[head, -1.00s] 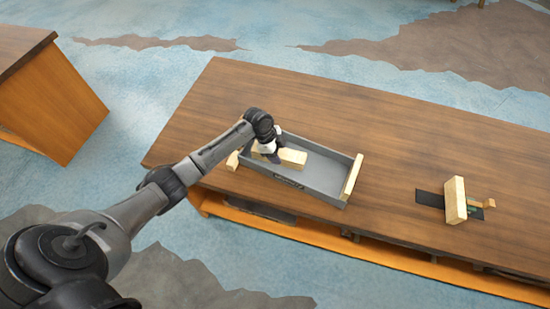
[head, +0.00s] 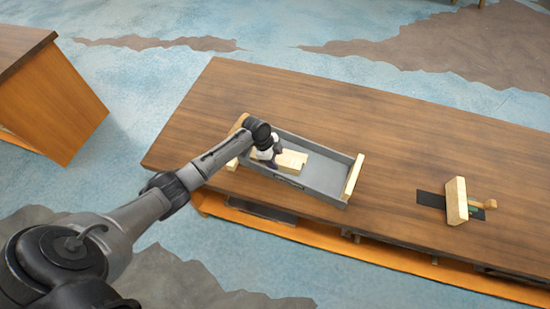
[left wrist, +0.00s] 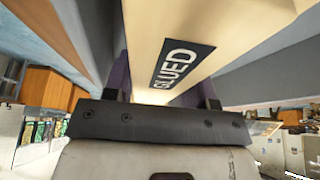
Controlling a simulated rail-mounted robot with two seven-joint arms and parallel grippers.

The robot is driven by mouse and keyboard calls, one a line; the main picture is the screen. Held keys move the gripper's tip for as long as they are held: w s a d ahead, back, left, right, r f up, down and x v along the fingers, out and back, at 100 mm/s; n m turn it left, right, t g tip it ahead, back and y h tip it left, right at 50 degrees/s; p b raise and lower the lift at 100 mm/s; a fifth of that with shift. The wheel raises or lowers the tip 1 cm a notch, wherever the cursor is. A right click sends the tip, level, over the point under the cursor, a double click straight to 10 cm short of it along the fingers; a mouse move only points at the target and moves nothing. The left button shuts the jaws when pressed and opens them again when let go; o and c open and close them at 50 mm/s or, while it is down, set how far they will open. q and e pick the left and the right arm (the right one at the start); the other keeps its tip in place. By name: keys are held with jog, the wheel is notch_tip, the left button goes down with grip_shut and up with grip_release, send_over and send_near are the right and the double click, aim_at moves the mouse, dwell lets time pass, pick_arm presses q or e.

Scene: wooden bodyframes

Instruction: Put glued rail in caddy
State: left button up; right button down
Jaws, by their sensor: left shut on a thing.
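The glued rail (head: 293,161) is a pale wooden bar at the left part of the grey caddy (head: 333,199). In the left wrist view the rail (left wrist: 205,28) shows a black label reading GLUED. My left gripper (head: 271,161) is shut on the rail, with a finger at either side of it in the left wrist view (left wrist: 166,98). The rail is within the caddy's outline; I cannot tell whether it touches the floor. The gripper hides the rail's left end. My right gripper is not in view.
A pale wooden bar (head: 353,176) lies along the caddy's right end, and other pale wood shows at its left end (head: 233,164). The back of the wooden table (head: 300,100) is clear.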

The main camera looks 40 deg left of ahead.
pick_arm(q)
jog(key=shift+f, duration=0.15)
jog(key=o, duration=0.8)
jog(key=shift+f, duration=0.15)
